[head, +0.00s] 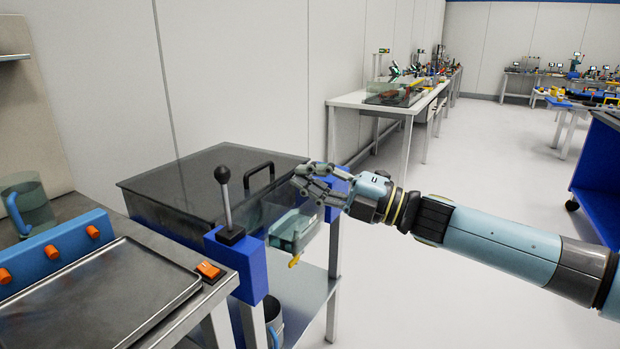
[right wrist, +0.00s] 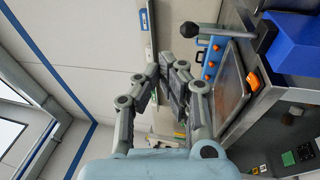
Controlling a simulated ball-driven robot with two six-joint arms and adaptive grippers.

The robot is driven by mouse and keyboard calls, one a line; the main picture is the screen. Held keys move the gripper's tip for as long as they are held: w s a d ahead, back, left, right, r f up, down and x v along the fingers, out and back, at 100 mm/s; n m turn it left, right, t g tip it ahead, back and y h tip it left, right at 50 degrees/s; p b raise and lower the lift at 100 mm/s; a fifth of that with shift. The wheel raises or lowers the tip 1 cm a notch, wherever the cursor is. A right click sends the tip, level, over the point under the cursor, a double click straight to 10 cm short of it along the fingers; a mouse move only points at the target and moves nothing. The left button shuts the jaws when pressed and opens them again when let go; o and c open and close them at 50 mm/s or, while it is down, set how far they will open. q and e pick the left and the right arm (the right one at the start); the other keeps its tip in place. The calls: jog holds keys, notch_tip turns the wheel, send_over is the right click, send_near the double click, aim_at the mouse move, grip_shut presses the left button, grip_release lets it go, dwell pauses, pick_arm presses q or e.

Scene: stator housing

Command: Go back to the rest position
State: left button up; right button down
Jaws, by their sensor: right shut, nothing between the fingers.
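My right gripper (head: 305,184) reaches in from the right in the head view. It is shut and empty, in front of the dark lidded bin and above a small clear container. The gripper also fills the middle of the right wrist view (right wrist: 172,75), its fingers together. My left gripper is not in view.
A dark bin (head: 190,175) with a black handle stands near the gripper. A black-knobbed lever (head: 226,200) rises from a blue block beside a metal tray (head: 95,295). A clear container (head: 292,232) with a yellow tap sits below the gripper. Open floor (head: 440,290) lies to the right.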

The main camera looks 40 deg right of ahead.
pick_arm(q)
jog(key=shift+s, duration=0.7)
pick_arm(e)
jog(key=shift+s, duration=0.1)
jog(key=s+d+f+m+g+h+b, duration=0.1)
jog(key=s+f+m+h, duration=0.3)
jog(key=f, duration=0.8)
jog(key=s+d+f+m+g+h, duration=0.1)
jog(key=s+f+m+g+h, duration=0.3)
jog(key=f, duration=0.9)
jog(key=s+d+f+m+t+h+b, duration=0.15)
jog(key=s+f+m, duration=0.4)
jog(key=f, duration=0.65)
jog(key=s+a+f+m+g+h, duration=0.25)
jog(key=s+f+m+g, duration=0.35)
jog(key=s+f, duration=0.85)
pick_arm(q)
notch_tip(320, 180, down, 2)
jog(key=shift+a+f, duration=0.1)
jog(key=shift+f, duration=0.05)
pick_arm(e)
jog(key=s+a+f+m+g, duration=0.2)
jog(key=s+f+g, duration=0.1)
jog(key=s, duration=0.6)
jog(key=s+a+f+m+g, duration=0.2)
jog(key=s+f+m+g, duration=0.1)
jog(key=s, duration=0.7)
jog(key=shift+s+f+g, duration=0.2)
jog(key=shift+f+g, duration=0.25)
jog(key=shift+f, duration=0.1)
